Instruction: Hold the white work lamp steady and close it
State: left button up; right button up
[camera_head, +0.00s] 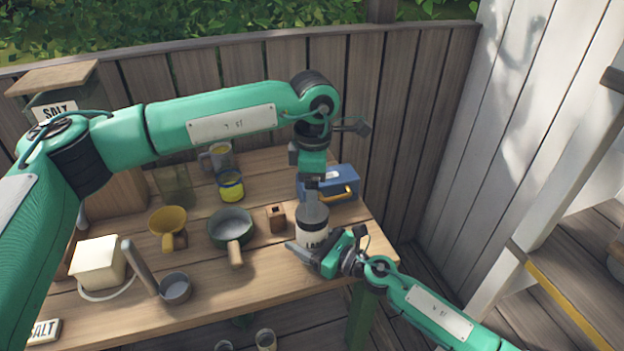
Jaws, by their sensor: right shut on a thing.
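The white work lamp (312,232) is a short white cylinder with a dark top and partly visible lettering. It stands upright near the right front of the wooden table (255,275). My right gripper (316,249) comes from the lower right and is shut on the lamp low on its side. My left gripper (312,196) points down from above, with its tips at the lamp's top. Its fingers overlap in this view, so I cannot tell whether they are open or touching the lamp. The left gripper hides part of the lamp's top.
A blue box (335,186) with a yellow handle stands just behind the lamp. A small wooden block (276,219) and a green pot (231,226) are to its left. The table's right edge is close.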

pick_arm(q)
jog(key=n, duration=0.4)
jog(key=shift+r+n, duration=0.15)
jog(key=shift+n, duration=0.25)
jog(key=n, duration=0.6)
jog(key=shift+r, duration=0.15)
jog(key=n, duration=0.4)
jog(key=shift+r+n, duration=0.1)
jog(key=shift+n, duration=0.2)
jog(key=n, duration=0.4)
jog(key=shift+a+r+n, duration=0.1)
jog(key=shift+n, duration=0.2)
jog(key=n, duration=0.3)
jog(key=shift+r, duration=0.1)
jog(key=n, duration=0.4)
jog(key=shift+r, duration=0.1)
jog(key=n, duration=0.4)
jog(key=shift+s+r, duration=0.1)
